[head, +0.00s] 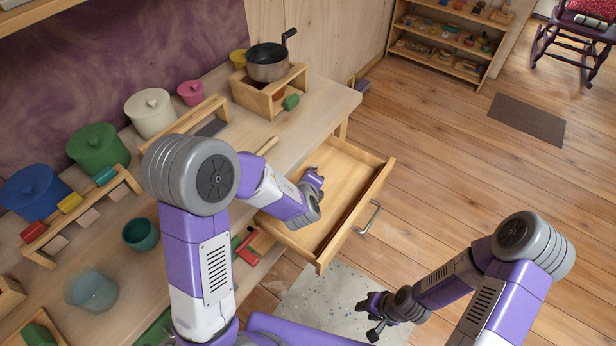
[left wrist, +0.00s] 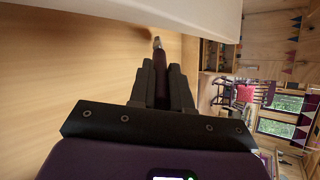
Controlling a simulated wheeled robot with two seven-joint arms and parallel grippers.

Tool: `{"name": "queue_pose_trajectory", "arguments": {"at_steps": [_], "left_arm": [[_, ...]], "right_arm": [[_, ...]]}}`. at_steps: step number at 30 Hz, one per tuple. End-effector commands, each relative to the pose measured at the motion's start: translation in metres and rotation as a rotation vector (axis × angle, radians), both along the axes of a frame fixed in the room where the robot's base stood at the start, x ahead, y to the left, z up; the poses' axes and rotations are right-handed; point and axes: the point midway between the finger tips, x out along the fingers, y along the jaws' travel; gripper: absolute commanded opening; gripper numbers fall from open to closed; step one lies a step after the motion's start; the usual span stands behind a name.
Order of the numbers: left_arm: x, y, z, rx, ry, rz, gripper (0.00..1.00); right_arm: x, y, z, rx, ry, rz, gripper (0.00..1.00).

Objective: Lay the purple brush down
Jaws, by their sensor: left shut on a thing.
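My left gripper (left wrist: 160,70) is shut on a thin, dark purplish brush (left wrist: 158,46), whose tip shows just beyond the fingers in the left wrist view. In the head view the left gripper (head: 314,182) is over the open drawer (head: 345,200), and its own wrist hides the brush. The left wrist view shows a pale wood surface beside the brush; I cannot tell whether they touch. My right gripper (head: 367,315) is open and empty, low above the speckled floor mat (head: 322,300).
The workbench (head: 190,235) holds lidded pots, a green cup (head: 140,234), a glass (head: 92,291) and wooden block racks. The drawer juts out with a metal handle (head: 369,217). Its visible floor looks bare.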

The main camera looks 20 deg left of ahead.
Motion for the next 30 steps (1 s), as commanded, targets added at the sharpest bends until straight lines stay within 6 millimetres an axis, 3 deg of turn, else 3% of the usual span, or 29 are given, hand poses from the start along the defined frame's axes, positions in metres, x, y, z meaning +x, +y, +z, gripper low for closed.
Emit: {"name": "queue_pose_trajectory", "arguments": {"at_steps": [5, 6, 11, 21, 30], "left_arm": [[0.000, 0.000, 0.001, 0.000, -0.001, 0.000, 0.00], [0.000, 0.000, 0.001, 0.000, -0.001, 0.000, 0.22], [0.000, 0.000, 0.001, 0.000, 0.001, -0.001, 0.47], [-0.003, -0.001, 0.003, -0.001, 0.000, -0.001, 0.47], [-0.040, -0.007, 0.031, -0.001, -0.001, -0.002, 0.47]], "right_arm": [[0.000, 0.000, 0.000, 0.000, 0.000, 0.000, 0.38], [0.000, 0.000, 0.000, 0.000, 0.000, 0.000, 0.38], [0.000, 0.000, 0.000, 0.000, 0.000, 0.000, 0.38], [0.000, 0.000, 0.001, 0.000, 0.000, 0.000, 0.38], [0.000, 0.000, 0.010, 0.000, 0.000, 0.000, 0.38]]}}
